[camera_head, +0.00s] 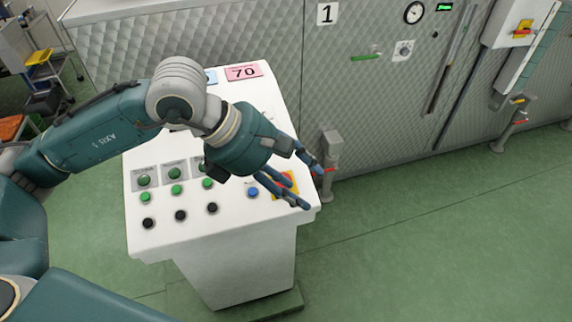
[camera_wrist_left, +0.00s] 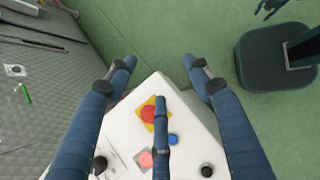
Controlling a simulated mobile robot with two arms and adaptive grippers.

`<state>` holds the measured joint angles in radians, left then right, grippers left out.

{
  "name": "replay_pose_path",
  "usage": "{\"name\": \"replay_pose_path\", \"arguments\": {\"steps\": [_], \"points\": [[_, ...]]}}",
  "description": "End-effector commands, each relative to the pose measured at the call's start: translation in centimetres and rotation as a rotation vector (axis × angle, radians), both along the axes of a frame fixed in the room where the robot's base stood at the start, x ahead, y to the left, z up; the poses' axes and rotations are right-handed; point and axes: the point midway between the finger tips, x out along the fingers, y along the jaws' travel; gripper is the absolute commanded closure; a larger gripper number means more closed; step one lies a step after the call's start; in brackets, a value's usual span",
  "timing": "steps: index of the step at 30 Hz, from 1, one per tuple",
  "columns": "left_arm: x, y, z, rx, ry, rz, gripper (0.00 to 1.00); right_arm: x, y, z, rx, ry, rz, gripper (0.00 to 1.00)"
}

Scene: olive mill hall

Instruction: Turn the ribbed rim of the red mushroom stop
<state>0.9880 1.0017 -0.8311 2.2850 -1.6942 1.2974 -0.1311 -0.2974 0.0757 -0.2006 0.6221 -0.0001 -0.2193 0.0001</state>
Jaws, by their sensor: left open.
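The red mushroom stop (camera_wrist_left: 147,114) sits on a yellow square plate (camera_wrist_left: 160,103) on the white console. One finger of my left gripper crosses its right side in the left wrist view, and its ribbing is too small to make out. In the head view the yellow plate (camera_head: 291,178) shows between the fingers, mostly covered. My left gripper (camera_head: 309,187) is open and empty, over the console's right edge. In the left wrist view its spread fingers (camera_wrist_left: 159,80) reach past the stop; I cannot tell whether they touch it. A dark clawed shape at that view's top right appears to be my right gripper (camera_wrist_left: 270,8).
A blue button (camera_head: 253,192) sits close beside the stop. Several green and black buttons (camera_head: 212,208) line the white console (camera_head: 225,245). A metal post with a red handle (camera_head: 330,165) stands just beyond its right edge. Green floor at right is clear.

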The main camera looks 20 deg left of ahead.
Motion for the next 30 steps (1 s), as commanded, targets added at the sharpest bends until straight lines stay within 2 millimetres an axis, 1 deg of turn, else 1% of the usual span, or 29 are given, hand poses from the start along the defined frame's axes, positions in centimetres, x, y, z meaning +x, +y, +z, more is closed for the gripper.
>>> {"name": "replay_pose_path", "arguments": {"steps": [1,3,5,7,11,17,22,27,30], "points": [[1.2,2.8,-0.1,0.094,-0.032,0.035,0.49,-0.1,0.0,0.0,0.000,0.001,0.000,0.60],[2.2,5.7,-0.3,0.192,-0.056,0.073,0.49,-0.1,-0.1,0.0,-0.001,0.001,0.000,0.60],[2.7,7.4,-0.3,0.244,-0.067,0.095,0.49,-0.1,-0.1,0.0,-0.001,0.001,0.000,0.60],[3.0,8.3,-0.4,0.277,-0.071,0.109,0.49,-0.1,-0.2,0.1,-0.002,0.002,0.000,0.60],[3.5,8.3,-1.4,0.286,-0.069,0.113,0.49,-0.2,-0.4,0.7,-0.005,0.004,0.001,0.60],[4.8,7.2,-4.7,0.284,-0.066,0.111,0.49,-0.7,-0.7,2.1,-0.008,0.011,0.000,0.60],[5.9,6.4,-7.4,0.283,-0.068,0.109,0.49,-0.8,-0.7,3.1,-0.009,0.011,0.000,0.60],[6.8,5.9,-9.2,0.281,-0.069,0.111,0.49,-0.7,-0.7,3.7,-0.008,0.009,0.000,0.60],[6.9,5.8,-9.7,0.281,-0.071,0.111,0.49,-0.6,-0.7,3.8,-0.008,0.009,0.000,0.60]]}}
